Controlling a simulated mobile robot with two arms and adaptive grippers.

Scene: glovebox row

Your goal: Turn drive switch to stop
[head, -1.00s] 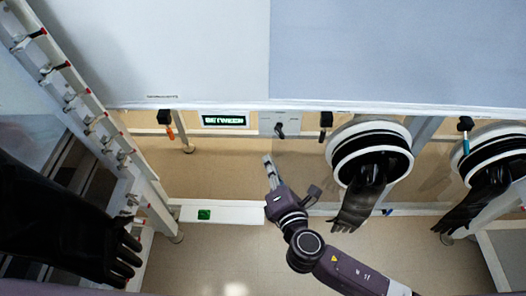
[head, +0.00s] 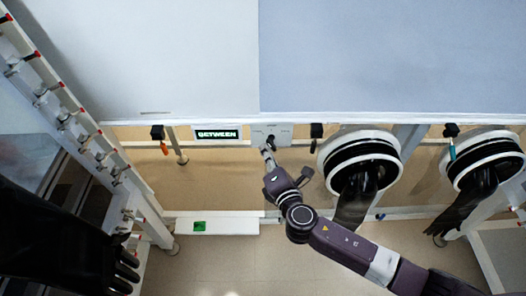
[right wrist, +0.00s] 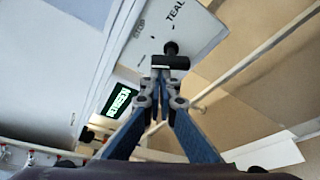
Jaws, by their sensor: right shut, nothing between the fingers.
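The drive switch is a black knob (head: 270,141) on a light grey plate (head: 285,130) below the cabinet's front edge. In the right wrist view the knob (right wrist: 171,60) has a black bar handle, and the plate carries the words STOP and TEAL. My right gripper (head: 266,151) is shut and empty, its fingertips right at the knob. In the right wrist view the fingertips (right wrist: 160,78) meet the lower edge of the bar; I cannot tell if they touch. My left gripper is not in view.
Black hooks with an orange tool (head: 163,146) and a teal tool (head: 452,150) hang along the front edge. Two glove ports (head: 362,160) with hanging black gloves are to the right. A large black glove (head: 60,240) fills the lower left. A white rail (head: 230,226) crosses below.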

